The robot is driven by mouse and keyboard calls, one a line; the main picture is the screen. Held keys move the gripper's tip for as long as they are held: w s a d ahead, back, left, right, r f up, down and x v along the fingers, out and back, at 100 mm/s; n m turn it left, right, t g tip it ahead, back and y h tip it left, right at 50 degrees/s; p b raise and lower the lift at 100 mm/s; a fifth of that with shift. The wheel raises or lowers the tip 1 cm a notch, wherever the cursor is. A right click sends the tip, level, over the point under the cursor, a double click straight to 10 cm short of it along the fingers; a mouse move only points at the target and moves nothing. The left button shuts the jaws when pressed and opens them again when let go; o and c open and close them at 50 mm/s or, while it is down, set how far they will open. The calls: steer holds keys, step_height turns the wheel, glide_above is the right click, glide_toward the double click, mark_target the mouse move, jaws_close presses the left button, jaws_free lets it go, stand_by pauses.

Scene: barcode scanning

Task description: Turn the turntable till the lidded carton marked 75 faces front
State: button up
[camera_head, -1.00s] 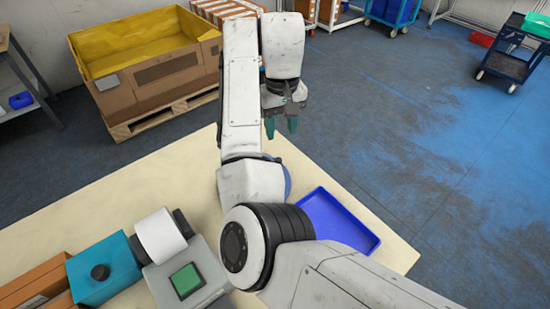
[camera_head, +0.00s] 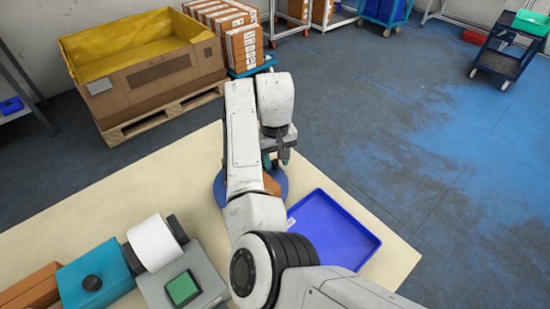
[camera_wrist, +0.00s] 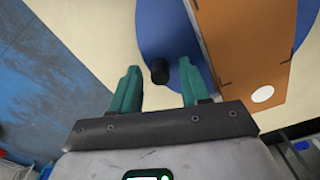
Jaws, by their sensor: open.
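The blue round turntable (camera_head: 281,184) is on the table, mostly hidden under my arm. In the wrist view its blue disc (camera_wrist: 165,30) has a short black knob (camera_wrist: 159,71) near its edge. A brown-orange carton (camera_wrist: 245,45) with a white round spot rests on the disc; a sliver of it (camera_head: 270,184) shows beside my arm in the head view. No number is readable. My gripper (camera_head: 275,163) is open above the turntable's far edge. In the wrist view the knob appears between its teal fingertips (camera_wrist: 160,78); whether they touch it I cannot tell.
A blue tray (camera_head: 375,243) lies on the table (camera_head: 120,200) right of the turntable.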

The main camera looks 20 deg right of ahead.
steer(key=shift+f, duration=0.2)
steer(key=shift+c, duration=0.2)
jaws_close()
stand_by(0.4)
